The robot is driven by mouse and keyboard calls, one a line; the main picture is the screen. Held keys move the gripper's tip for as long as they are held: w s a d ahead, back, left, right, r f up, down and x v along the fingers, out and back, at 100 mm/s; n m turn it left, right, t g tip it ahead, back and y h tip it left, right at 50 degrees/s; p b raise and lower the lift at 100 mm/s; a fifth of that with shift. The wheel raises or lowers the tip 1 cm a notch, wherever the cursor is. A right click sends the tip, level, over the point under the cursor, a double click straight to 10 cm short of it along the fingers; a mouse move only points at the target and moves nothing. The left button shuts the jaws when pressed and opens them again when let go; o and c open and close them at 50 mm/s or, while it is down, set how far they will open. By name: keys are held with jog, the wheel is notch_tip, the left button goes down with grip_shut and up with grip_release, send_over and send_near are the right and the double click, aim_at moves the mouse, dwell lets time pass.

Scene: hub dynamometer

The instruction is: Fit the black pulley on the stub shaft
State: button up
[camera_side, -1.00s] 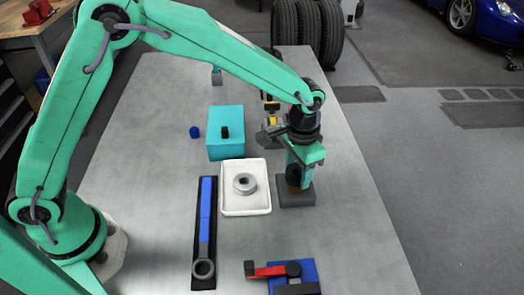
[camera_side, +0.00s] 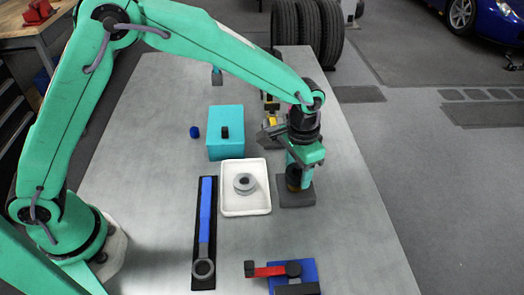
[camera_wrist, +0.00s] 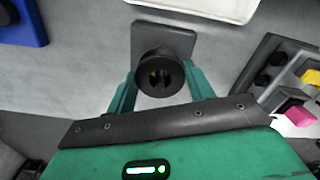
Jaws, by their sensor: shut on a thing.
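My gripper (camera_wrist: 161,84) is shut on the black pulley (camera_wrist: 148,66), with one teal finger on each side of it. The pulley is a dark, round piece with a hole in its face, and some yellow shows inside the hole. It is over the dark grey square base (camera_wrist: 176,32). In the side view my gripper (camera_side: 296,176) points down at this base (camera_side: 298,197), and the pulley is mostly hidden between the fingers. The stub shaft is hidden by the pulley, apart from possibly the yellow in the hole. I cannot tell how far down the pulley sits.
A white tray (camera_side: 232,207) with a grey ring (camera_side: 245,189) stands just left of the base. A blue-handled wrench (camera_side: 206,215) lies on a black strip. A teal box (camera_side: 226,148) is behind; a blue fixture with a red lever (camera_side: 268,271) is in front. Clear table lies to the right.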

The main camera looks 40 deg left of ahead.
jog(key=shift+f, duration=0.6)
dwell(0.3)
jog(key=o, duration=0.6)
jog(key=shift+o, duration=0.2)
jog(key=shift+r, duration=0.15)
jog(key=shift+r, duration=5.35)
